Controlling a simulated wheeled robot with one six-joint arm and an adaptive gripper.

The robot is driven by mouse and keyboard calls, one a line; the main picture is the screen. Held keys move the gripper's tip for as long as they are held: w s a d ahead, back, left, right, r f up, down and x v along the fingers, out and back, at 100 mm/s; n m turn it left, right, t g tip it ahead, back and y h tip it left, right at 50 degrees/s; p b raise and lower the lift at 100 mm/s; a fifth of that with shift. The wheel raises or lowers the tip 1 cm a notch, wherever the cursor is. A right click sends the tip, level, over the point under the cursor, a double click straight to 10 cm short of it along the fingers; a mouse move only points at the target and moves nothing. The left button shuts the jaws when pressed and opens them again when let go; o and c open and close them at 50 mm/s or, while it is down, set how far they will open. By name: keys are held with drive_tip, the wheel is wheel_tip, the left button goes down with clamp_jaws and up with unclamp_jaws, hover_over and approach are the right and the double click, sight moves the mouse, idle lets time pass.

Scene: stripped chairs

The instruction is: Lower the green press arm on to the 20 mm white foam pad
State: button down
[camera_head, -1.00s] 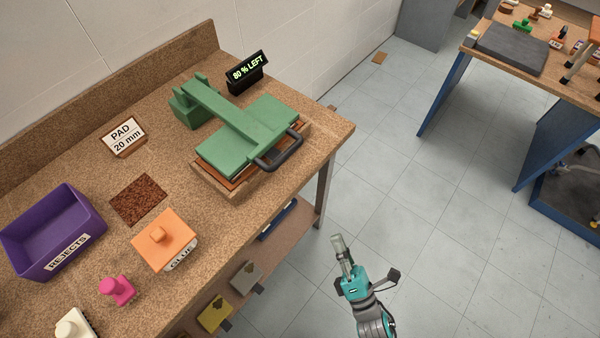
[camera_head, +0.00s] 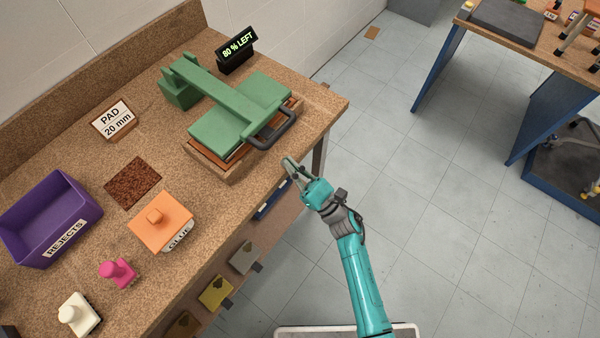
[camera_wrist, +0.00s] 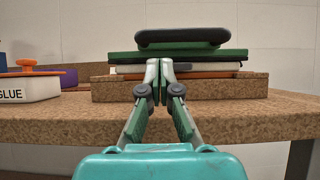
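The green press arm (camera_head: 225,97) runs from its green hinge block (camera_head: 182,84) to a wide green plate with a dark looped handle (camera_head: 275,131). In the wrist view the handle (camera_wrist: 182,36) sits above the green plate (camera_wrist: 120,57). A thin white layer (camera_wrist: 210,67), perhaps the foam pad, shows under the plate, with an orange-brown layer below it. Any gap between plate and white layer is hard to tell. My gripper (camera_head: 289,164) is empty, its fingertips together, in front of the bench edge and short of the handle. The fingertips (camera_wrist: 160,66) hide part of the layers.
A black display (camera_head: 236,50) reads "80 % LEFT". A sign (camera_head: 113,120) reads "PAD 20 mm". A purple rejects bin (camera_head: 50,215), orange-lidded glue box (camera_head: 165,215) and pink stamp (camera_head: 117,272) stand left on the bench. Floor to the right is clear up to a blue-legged table.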

drive_tip(key=shift+x, duration=2.05)
drive_tip(key=shift+s+r, duration=0.1)
drive_tip(key=shift+r, duration=1.3)
drive_tip(key=shift+d, duration=0.1)
